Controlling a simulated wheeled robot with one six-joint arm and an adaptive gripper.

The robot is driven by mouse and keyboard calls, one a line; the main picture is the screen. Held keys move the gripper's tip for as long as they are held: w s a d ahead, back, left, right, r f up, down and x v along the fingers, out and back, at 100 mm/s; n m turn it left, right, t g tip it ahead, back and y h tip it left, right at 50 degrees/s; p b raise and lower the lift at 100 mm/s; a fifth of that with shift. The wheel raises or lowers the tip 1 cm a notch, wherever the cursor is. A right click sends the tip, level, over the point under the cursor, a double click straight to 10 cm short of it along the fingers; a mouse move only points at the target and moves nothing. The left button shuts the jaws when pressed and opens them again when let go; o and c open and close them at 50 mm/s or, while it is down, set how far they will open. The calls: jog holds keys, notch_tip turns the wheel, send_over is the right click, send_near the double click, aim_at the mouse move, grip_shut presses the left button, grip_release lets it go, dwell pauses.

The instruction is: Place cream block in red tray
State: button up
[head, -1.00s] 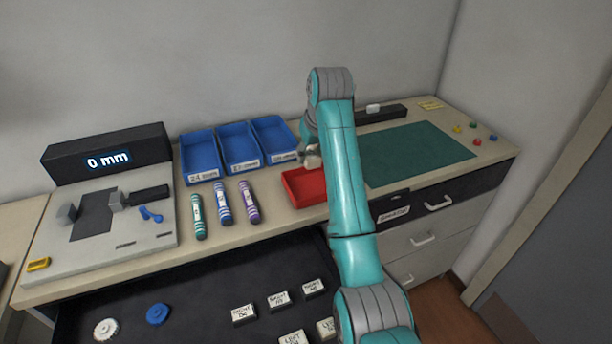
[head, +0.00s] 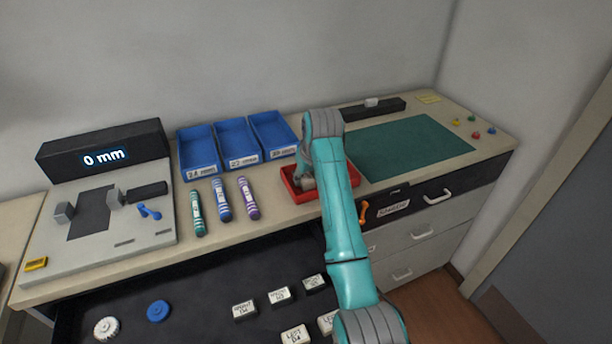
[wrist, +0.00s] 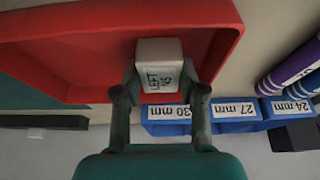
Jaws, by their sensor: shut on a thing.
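The cream block (wrist: 158,68), with dark lettering that reads like LEFT 45, is between the fingers of my gripper (wrist: 160,84) in the wrist view. My gripper is shut on it. The red tray (wrist: 60,35) fills the upper left of the wrist view behind the block. In the head view the red tray (head: 302,198) lies on the counter in front of the blue bins, and my gripper (head: 306,184) is down over its inside. The block is hidden by my arm there. I cannot tell whether the block touches the tray floor.
Blue bins (head: 240,160) stand behind the tray. Several rolled cartridges (head: 222,201) lie to its left. A green mat (head: 410,148) lies to the right. Below, an open drawer (head: 190,285) holds more cream blocks (head: 279,295) and a blue disc (head: 158,311).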

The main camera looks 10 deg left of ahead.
jog(key=shift+f, duration=0.1)
jog(key=o, duration=1)
jog(key=shift+o, duration=0.2)
jog(key=v, duration=1.2)
